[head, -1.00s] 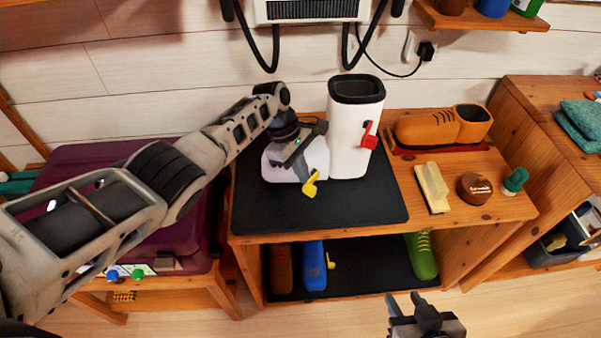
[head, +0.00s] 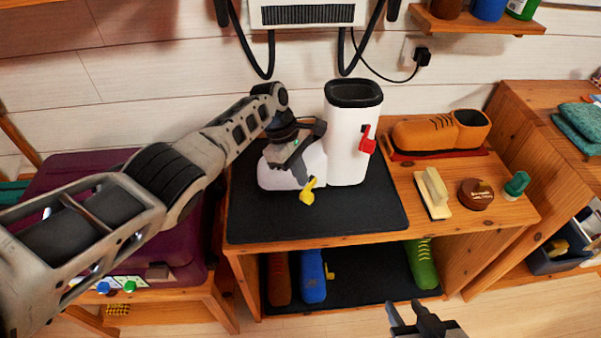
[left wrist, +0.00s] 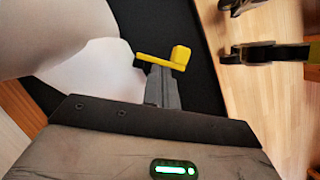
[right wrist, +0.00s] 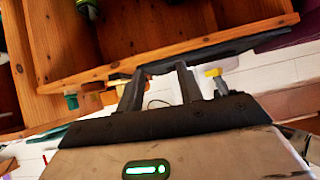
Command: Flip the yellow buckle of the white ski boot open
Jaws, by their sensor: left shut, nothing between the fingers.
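The white ski boot (head: 345,150) stands upright on a black mat (head: 375,215) on the wooden bench, toe to the left. Its yellow buckle (head: 307,195) is low on the near side of the foot; a red buckle (head: 367,140) is on the shaft. My left gripper (head: 303,179) reaches across the boot's toe, shut and empty, with its tips at the yellow buckle. In the left wrist view the tips lie right against the yellow lever (left wrist: 160,60); whether they touch is unclear. My right gripper (head: 415,312) is open and empty in front of the bench, fingers apart in the right wrist view (right wrist: 158,85).
Several shoes sit on the shelf below. A purple case (head: 80,200) is at left.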

